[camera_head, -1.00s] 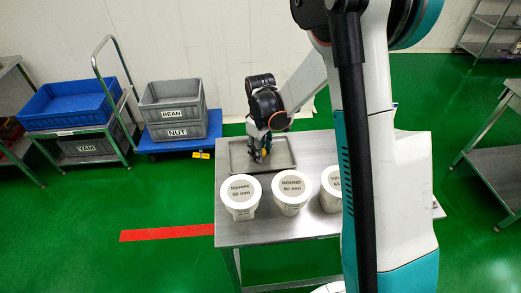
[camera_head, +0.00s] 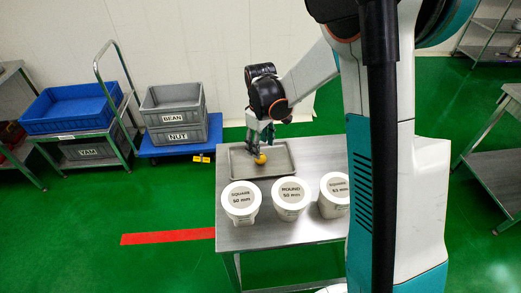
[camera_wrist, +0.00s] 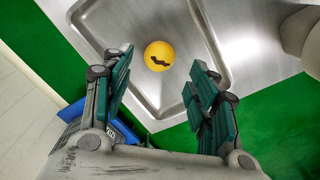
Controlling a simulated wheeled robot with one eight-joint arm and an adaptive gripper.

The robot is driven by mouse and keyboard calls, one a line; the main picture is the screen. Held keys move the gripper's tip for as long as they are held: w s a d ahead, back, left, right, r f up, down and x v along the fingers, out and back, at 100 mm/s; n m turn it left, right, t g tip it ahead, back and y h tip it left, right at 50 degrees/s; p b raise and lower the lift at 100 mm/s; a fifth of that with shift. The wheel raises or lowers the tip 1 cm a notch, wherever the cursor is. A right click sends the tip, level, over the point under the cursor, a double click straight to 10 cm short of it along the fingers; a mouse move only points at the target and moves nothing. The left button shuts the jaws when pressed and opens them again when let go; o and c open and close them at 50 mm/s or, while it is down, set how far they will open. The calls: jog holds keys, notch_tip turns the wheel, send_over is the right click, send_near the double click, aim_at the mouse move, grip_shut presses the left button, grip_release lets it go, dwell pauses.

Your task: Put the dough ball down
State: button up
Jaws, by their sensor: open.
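The dough ball (camera_head: 260,158) is small and yellow and lies on the grey metal tray (camera_head: 283,172). In the wrist view the dough ball (camera_wrist: 158,56) shows a dark curved mark on its surface. It sits in the gap between my fingertips, with space on both sides. My gripper (camera_head: 257,146) is just above the tray at the ball. In the wrist view my gripper (camera_wrist: 160,70) is open, its green-padded fingers spread and empty.
Three white tubs stand in front of the tray: square 50 mm (camera_head: 241,199), round 50 mm (camera_head: 291,196) and another square one (camera_head: 333,193). Grey crates (camera_head: 178,117) and a blue crate (camera_head: 70,105) are on carts to the left. The table (camera_head: 260,237) is clear in front.

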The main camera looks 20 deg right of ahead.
jog(key=s+r+m+t+p, duration=0.1)
jog(key=s+r+m+t, duration=0.1)
jog(key=s+r, duration=0.5)
jog(key=s+r+m+t, duration=0.1)
jog(key=s+r, duration=0.2)
jog(key=r, duration=0.8)
jog(key=s+r+m+t, duration=0.2)
jog(key=s+m+t, duration=0.2)
jog(key=s, duration=0.9)
jog(key=shift+s, duration=0.2)
jog(key=shift+d+r, duration=0.1)
